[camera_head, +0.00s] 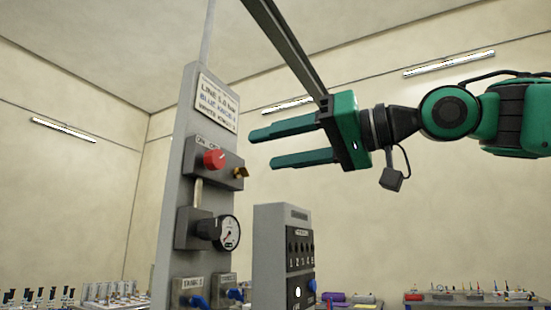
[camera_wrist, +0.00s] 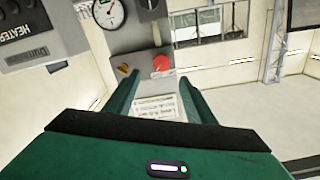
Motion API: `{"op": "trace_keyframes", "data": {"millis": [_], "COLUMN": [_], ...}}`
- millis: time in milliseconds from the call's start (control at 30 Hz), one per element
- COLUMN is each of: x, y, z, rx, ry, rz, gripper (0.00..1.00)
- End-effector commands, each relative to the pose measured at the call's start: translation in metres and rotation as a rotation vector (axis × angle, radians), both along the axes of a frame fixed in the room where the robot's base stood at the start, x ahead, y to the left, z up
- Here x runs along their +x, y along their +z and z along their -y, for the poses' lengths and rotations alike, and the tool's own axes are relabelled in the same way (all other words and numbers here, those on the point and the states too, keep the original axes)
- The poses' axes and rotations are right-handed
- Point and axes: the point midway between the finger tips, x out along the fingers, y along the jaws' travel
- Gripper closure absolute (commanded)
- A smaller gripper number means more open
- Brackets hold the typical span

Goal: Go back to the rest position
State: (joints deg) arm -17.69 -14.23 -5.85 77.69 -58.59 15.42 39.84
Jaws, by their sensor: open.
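My gripper (camera_head: 262,145) is raised in the middle of the head view. Its two green fingers point left and are apart, with nothing between them. It also shows in the wrist view (camera_wrist: 160,88), with a finger on each side. The fingertips are close to the grey panel post (camera_head: 177,200); I cannot tell whether they touch it. The post carries a text sign (camera_head: 217,102), a red knob (camera_head: 214,159), a small brass part (camera_head: 240,173) and a round gauge (camera_head: 229,233). The red knob also shows in the wrist view (camera_wrist: 162,64).
A grey box (camera_head: 268,250) with a numbered panel stands below my gripper. Blue handles (camera_head: 198,301) sit low on the post. Benches with small items line the bottom left and right (camera_head: 470,297). A dark bar crosses above my gripper. Open air lies to the far left.

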Motion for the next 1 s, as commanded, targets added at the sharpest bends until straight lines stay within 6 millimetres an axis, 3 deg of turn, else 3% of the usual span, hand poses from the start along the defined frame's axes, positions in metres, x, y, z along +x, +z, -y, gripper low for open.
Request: {"op": "trace_keyframes", "data": {"millis": [333, 467, 567, 700, 800, 1000], "x": [0.002, 0.024, 0.057, 0.104, 0.127, 0.145], "y": [-0.002, -0.019, -0.049, -0.109, -0.156, -0.254], "z": [0.001, 0.015, 0.040, 0.092, 0.133, 0.218], "rx": [-0.002, -0.022, -0.058, -0.130, -0.187, -0.306], "ry": [-0.006, -0.071, -0.175, -0.348, -0.464, -0.666], "rz": [-0.003, -0.030, -0.076, -0.167, -0.242, -0.409], "gripper": [0.50, 0.50, 0.50, 0.50, 0.50, 0.50]}}
